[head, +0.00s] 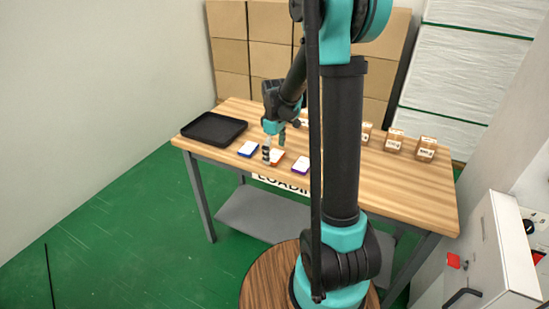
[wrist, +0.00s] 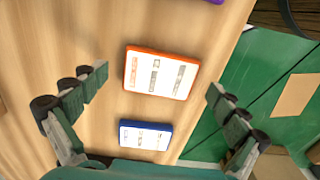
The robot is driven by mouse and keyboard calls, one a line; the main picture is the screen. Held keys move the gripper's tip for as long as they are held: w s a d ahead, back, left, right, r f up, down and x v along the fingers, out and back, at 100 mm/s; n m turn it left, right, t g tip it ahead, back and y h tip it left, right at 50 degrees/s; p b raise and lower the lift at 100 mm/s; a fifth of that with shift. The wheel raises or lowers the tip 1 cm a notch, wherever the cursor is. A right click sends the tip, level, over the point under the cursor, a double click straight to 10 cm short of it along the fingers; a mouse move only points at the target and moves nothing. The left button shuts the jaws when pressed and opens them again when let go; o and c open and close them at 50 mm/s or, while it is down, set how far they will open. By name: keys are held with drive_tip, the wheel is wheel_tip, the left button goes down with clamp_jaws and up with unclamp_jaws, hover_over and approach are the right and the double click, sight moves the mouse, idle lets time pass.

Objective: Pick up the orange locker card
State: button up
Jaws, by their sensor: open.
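The orange locker card (wrist: 160,73) lies flat on the wooden table, a white label with print on its face and an orange rim around it. It sits between and beyond my open fingertips in the wrist view, touching neither. In the head view the orange card (head: 277,157) is partly hidden behind my gripper (head: 272,148), which hangs over the table's front part. My gripper also shows in the wrist view (wrist: 157,82), its two fingers spread wide and empty. A blue card (wrist: 145,135) lies beside the orange one, nearer my palm.
A purple card (head: 301,165) lies right of the orange card in the head view. A black tray (head: 214,129) is at the table's left end. Small brown boxes (head: 395,140) stand toward the back right. The table's front edge is close to the cards.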

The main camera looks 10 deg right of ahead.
drive_tip(key=shift+c, duration=0.3)
drive_tip(key=c, duration=1.2)
drive_tip(key=shift+r, duration=0.15)
